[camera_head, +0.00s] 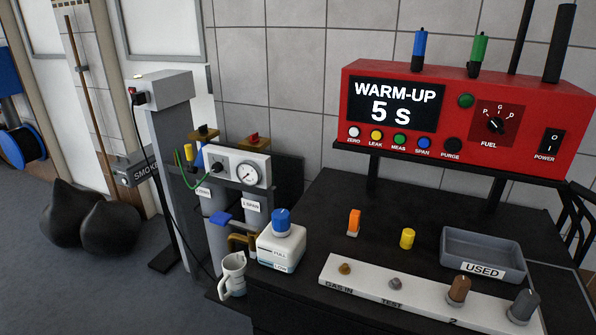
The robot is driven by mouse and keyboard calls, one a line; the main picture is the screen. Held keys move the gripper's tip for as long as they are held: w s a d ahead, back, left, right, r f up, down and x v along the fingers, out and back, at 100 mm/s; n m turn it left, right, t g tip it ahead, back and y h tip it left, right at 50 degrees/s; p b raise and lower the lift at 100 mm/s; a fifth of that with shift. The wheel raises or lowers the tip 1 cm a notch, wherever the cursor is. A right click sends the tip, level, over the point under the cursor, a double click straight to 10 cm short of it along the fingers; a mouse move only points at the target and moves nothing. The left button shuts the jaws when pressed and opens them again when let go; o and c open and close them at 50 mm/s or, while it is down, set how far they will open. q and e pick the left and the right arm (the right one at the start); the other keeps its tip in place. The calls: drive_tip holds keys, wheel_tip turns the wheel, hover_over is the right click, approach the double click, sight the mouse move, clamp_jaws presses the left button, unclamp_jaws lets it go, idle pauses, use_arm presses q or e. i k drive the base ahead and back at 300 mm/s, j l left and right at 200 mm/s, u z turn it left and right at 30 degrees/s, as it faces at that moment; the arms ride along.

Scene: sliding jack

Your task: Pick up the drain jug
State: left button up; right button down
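A small white jug (234,273) with a handle and dark markings, which looks like the drain jug, is at the lower left of the dark bench. It appears upright, just left of a white container (280,248) with a blue cap and "FULL" and "LOW" marks. I cannot tell exactly what the jug rests on. Neither of my grippers shows in the head view.
A red analyser (468,122) reading "WARM-UP 5 S" stands over the bench (385,220). A grey "USED" tray (482,266) and a white rack (410,295) are on the right. A gauge panel with cylinders (237,167) stands behind the jug. Floor at left is partly open.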

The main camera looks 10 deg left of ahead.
sight(233, 266)
drive_tip(key=k, duration=0.35)
drive_tip(key=k+z, duration=0.15)
drive_tip(key=z, duration=0.3)
drive_tip(key=k+l+z, duration=0.1)
drive_tip(key=z, duration=0.35)
drive_tip(key=j+z, duration=0.1)
drive_tip(key=z, duration=1.3)
drive_tip(key=k+j, duration=0.15)
drive_tip(key=j, duration=0.3)
drive_tip(key=k+j, duration=0.15)
drive_tip(key=j, duration=0.3)
drive_tip(key=k+j, duration=0.1)
drive_tip(key=j, duration=0.3)
drive_tip(key=k+j, duration=0.15)
drive_tip(key=j, duration=0.3)
drive_tip(key=k+j+z, duration=0.1)
drive_tip(key=j, duration=0.35)
drive_tip(key=k+j, duration=0.2)
drive_tip(key=j, duration=0.25)
drive_tip(key=k+j, duration=0.15)
drive_tip(key=j, duration=0.25)
drive_tip(key=k+j, duration=0.15)
drive_tip(key=j, duration=0.3)
